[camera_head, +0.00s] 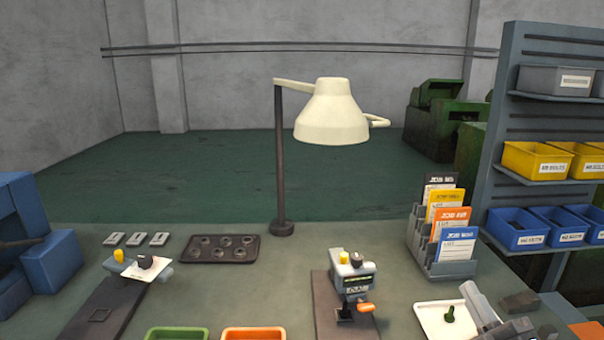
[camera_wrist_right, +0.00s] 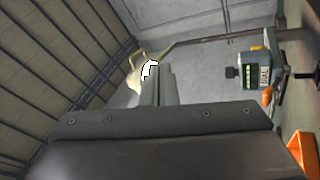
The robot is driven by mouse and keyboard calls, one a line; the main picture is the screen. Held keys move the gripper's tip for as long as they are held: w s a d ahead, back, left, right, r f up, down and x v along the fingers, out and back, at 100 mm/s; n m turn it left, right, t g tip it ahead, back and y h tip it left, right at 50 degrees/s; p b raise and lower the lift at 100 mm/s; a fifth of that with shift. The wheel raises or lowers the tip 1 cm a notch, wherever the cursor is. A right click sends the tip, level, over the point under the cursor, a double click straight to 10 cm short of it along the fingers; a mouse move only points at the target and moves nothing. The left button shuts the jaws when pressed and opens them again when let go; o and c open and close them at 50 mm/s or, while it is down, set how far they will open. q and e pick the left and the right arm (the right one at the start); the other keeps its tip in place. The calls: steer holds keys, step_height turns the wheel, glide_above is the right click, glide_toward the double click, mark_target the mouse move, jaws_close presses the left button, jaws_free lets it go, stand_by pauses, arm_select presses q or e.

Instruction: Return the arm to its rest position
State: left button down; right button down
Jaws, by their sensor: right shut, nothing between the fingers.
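My right gripper (camera_head: 481,307) shows at the lower right of the head view, at the edge of the white tray (camera_head: 428,316) with a small green part (camera_head: 449,314) in it. I cannot tell whether it touches the tray. In the right wrist view the gripper's fingers (camera_wrist_right: 156,86) are together with nothing between them. The gauge (camera_wrist_right: 256,76) and the cream lamp (camera_wrist_right: 135,72) show beyond them, tilted in that view. My left gripper is not in view.
The gauge on its dark plate (camera_head: 325,312) stands left of the white tray. A card rack (camera_head: 440,268) stands behind the tray, and shelves with bins (camera_head: 518,228) are at right. Green (camera_head: 177,334) and orange (camera_head: 254,334) bins sit at the front. The lamp (camera_head: 332,115) overhangs the bench.

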steer(key=s+d+f+m+g+h, duration=0.2)
steer(key=f+m+h, duration=0.2)
steer(key=f+m, duration=0.1)
steer(key=s+d+f+m+g+h, duration=0.2)
steer(key=d+f+m+g+h, duration=0.15)
steer(key=f+m, duration=0.2)
steer(key=s+a+f+m+g, duration=0.2)
steer(key=s+f+m+g, duration=0.2)
steer(key=s+f+g, duration=0.5)
steer(key=s+a+f+m+g, duration=0.2)
steer(key=s+f+m+g, duration=0.25)
steer(key=s+f, duration=0.8)
step_height(320, 180, down, 24)
steer(key=s+d+n+g+b, duration=0.1)
steer(key=s+b, duration=0.1)
steer(key=s, duration=0.1)
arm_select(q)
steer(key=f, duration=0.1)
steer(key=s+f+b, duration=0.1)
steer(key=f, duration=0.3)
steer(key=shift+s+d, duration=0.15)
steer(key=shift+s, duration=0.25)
arm_select(e)
steer(key=s+a+f+g+y, duration=0.1)
steer(key=s+f, duration=1.3)
steer(key=f, duration=0.2)
steer(key=shift+s+f, duration=0.15)
steer(key=shift+f, duration=0.2)
